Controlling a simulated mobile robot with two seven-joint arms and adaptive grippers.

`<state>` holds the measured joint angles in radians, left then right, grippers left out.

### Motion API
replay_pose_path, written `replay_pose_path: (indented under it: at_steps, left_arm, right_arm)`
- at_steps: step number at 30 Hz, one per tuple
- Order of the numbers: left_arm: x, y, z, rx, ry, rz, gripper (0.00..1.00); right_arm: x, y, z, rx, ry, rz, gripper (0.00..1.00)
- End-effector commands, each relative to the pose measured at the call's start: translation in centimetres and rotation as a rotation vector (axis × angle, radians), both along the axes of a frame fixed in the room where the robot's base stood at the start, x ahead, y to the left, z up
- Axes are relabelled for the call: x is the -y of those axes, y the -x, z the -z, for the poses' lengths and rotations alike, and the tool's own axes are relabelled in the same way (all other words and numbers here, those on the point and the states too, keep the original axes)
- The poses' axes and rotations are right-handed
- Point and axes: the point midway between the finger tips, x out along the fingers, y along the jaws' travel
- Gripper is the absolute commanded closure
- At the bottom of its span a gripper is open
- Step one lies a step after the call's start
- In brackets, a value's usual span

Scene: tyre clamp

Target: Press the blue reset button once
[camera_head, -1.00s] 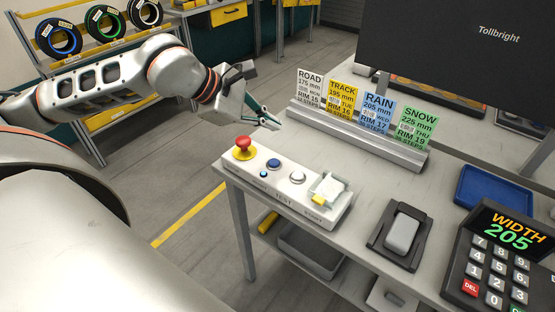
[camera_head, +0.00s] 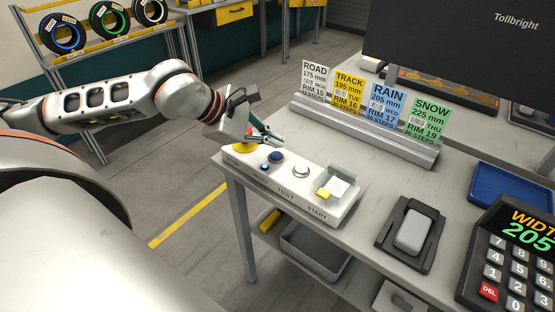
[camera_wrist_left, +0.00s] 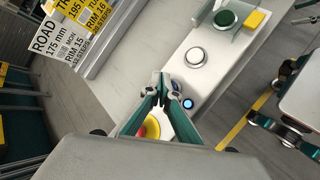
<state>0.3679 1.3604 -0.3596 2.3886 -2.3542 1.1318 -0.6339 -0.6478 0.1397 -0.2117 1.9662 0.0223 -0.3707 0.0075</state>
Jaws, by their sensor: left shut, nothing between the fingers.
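The blue button (camera_head: 277,156) sits on the grey control box (camera_head: 335,211) at the table's left edge, beside a small lit blue lamp (camera_head: 264,167). My left gripper (camera_head: 276,138) is shut and empty, its tips above the box just behind the blue button in the head view. I cannot tell whether they touch anything. In the left wrist view the shut fingertips (camera_wrist_left: 166,84) cover most of the blue button; the lit lamp (camera_wrist_left: 188,104) shows beside them.
A yellow-based stop button (camera_head: 243,148) is mostly hidden under the left gripper. A silver button (camera_head: 301,171) and a clear-covered start button with a yellow tab (camera_head: 323,194) are on the same box. A card rail (camera_head: 370,132) stands behind.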

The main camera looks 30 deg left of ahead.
Motion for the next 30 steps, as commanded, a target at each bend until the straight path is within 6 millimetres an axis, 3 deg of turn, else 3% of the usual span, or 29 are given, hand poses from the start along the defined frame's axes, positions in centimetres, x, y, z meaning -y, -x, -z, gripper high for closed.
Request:
replay_pose_path:
  at_steps: [1, 4, 30]
  left_arm:
    - [-0.02, -0.03, 0.89, -0.004, -0.001, 0.0, 1.0]
    - [-0.01, -0.04, 1.09, -0.002, 0.0, -0.001, 1.0]
    - [0.0, -0.02, 0.9, 0.0, 0.001, -0.001, 1.0]
  right_arm:
    - [0.07, 0.29, 1.03, -0.009, 0.003, 0.0, 0.61]
    - [0.16, 0.34, 1.36, -0.011, 0.006, 0.0, 0.61]
    - [0.16, -0.1, 0.74, 0.003, 0.004, 0.0, 0.61]
